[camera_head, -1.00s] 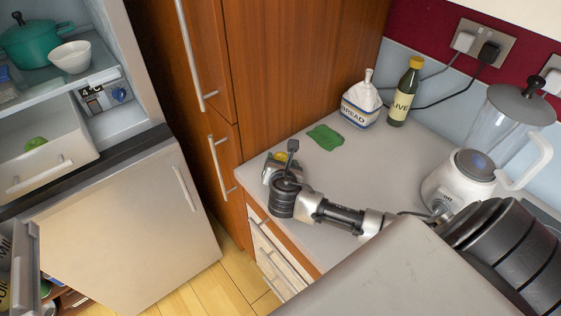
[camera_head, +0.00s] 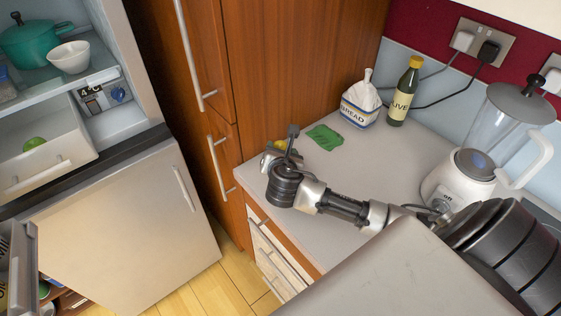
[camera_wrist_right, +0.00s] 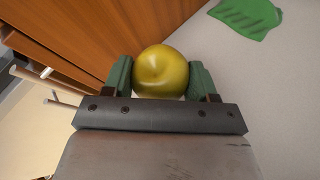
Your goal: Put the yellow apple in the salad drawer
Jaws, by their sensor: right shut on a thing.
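The yellow apple (camera_wrist_right: 161,72) sits between the two green finger pads of my right gripper (camera_wrist_right: 160,80) in the right wrist view. The gripper is shut on it. In the head view the apple (camera_head: 281,144) is mostly hidden behind the right gripper (camera_head: 277,156), at the left end of the counter beside the wooden cabinet. The salad drawer (camera_head: 45,160) is the white drawer in the open fridge at the left, pulled out, with a green round fruit (camera_head: 34,145) inside. My left gripper is not in view.
A green cloth (camera_head: 325,137), bread bag (camera_head: 360,104), olive oil bottle (camera_head: 402,92) and blender (camera_head: 470,165) stand on the counter (camera_head: 390,165). Tall wooden cabinets (camera_head: 290,70) with handles stand between counter and fridge. The open fridge door (camera_head: 20,265) is at lower left.

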